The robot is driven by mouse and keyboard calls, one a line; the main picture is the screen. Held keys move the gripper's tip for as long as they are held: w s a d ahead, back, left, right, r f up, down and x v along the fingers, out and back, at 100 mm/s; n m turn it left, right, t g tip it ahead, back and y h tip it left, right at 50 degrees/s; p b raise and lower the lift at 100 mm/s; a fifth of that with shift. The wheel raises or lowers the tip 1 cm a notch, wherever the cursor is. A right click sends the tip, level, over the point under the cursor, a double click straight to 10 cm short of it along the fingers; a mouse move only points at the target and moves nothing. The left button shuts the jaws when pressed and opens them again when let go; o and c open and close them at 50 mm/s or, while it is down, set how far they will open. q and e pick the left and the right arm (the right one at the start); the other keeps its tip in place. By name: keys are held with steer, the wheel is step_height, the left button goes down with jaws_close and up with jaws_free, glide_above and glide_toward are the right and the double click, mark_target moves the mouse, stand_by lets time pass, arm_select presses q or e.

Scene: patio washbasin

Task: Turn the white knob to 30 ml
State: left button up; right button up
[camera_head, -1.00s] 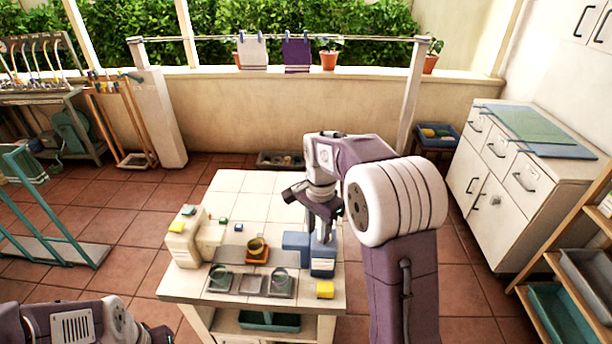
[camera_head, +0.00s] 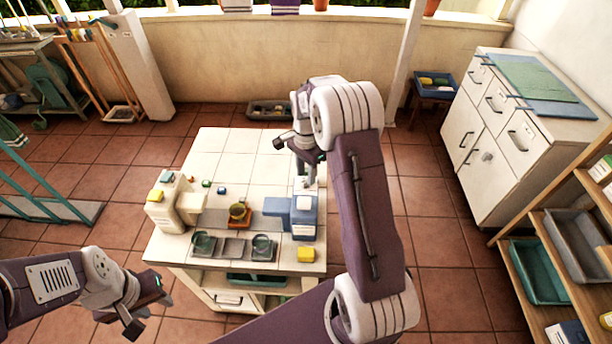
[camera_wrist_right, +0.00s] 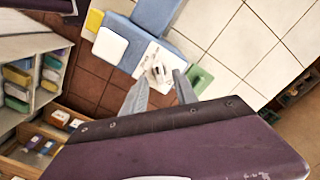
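The panel's markings are too small to read. The blue dispenser stands at the right side of the tiled table (camera_head: 215,150) in the head view; the arm partly hides the knob's area there. My right gripper (camera_wrist_right: 161,76) is open, pointing down at the panel, with its fingertips on either side of the knob in the picture. I cannot tell whether they touch it. My left gripper (camera_head: 150,312) is open and empty, front left of the table.
A cream dispenser (camera_head: 165,212) stands at the table's left. The table's back half is mostly clear. A white cabinet (camera_head: 500,130) stands at right.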

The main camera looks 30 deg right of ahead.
steer(key=shift+s+a+f, duration=0.1)
steer(key=shift+a+f, duration=0.05)
steer(key=shift+f, duration=0.8)
jaws_close()
